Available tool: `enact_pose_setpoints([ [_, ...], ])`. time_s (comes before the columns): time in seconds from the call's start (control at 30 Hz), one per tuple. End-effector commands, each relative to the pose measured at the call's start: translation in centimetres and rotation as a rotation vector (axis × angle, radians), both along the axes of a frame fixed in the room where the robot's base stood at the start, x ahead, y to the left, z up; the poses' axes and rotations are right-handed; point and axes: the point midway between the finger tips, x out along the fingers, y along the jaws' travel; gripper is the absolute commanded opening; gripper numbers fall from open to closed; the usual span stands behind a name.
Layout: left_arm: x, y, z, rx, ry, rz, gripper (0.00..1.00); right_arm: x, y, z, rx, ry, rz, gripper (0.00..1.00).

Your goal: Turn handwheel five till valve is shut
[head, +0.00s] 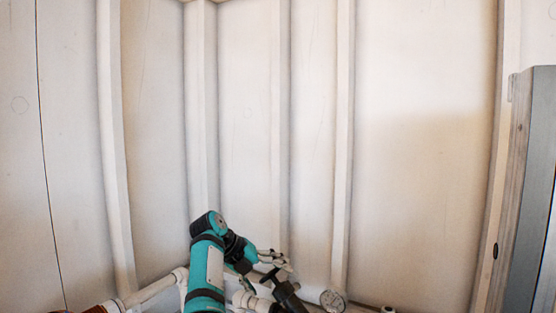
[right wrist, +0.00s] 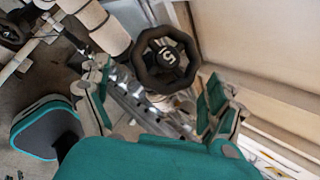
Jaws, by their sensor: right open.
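Handwheel five (right wrist: 165,58) is a black, lobed wheel with a white 5 on its hub, at the top middle of the right wrist view. My right gripper (right wrist: 156,80) is open, with one finger to the left of the wheel and one to the right, both lower in the picture. The wheel lies ahead of the gap between them, and no grip on it shows. In the head view my right gripper (head: 274,266) is small, low in the middle, near white pipes. My left gripper is not in view.
A white pipe (head: 152,290) and a round gauge (head: 333,300) show along the bottom of the head view. Another black wheel (right wrist: 10,35) is at the upper left of the right wrist view. A pale ribbed wall (head: 420,150) stands behind.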

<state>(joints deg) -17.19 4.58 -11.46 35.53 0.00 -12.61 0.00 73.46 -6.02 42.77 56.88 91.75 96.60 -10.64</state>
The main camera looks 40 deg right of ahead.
Motion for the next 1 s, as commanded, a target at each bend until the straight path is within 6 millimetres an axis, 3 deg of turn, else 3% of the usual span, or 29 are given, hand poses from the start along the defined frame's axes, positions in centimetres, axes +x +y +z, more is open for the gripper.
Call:
enact_pose_setpoints([
  [0.03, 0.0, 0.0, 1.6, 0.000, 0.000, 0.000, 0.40, -0.2, -0.3, 0.9, 0.041, 0.011, 0.037, 0.92],
  [0.1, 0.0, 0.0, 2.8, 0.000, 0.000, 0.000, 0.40, -0.4, -0.5, 1.2, 0.103, 0.030, 0.102, 0.92],
  [0.47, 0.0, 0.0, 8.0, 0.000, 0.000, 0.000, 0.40, -0.6, -1.3, 1.6, 0.363, 0.108, 0.374, 0.92],
  [0.53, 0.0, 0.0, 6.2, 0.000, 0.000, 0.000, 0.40, -0.3, -0.5, 1.8, 0.356, 0.102, 0.376, 0.92],
  [1.0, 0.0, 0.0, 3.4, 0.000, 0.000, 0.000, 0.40, 0.4, 3.1, 10.0, 0.355, 0.102, 0.373, 0.92],
])
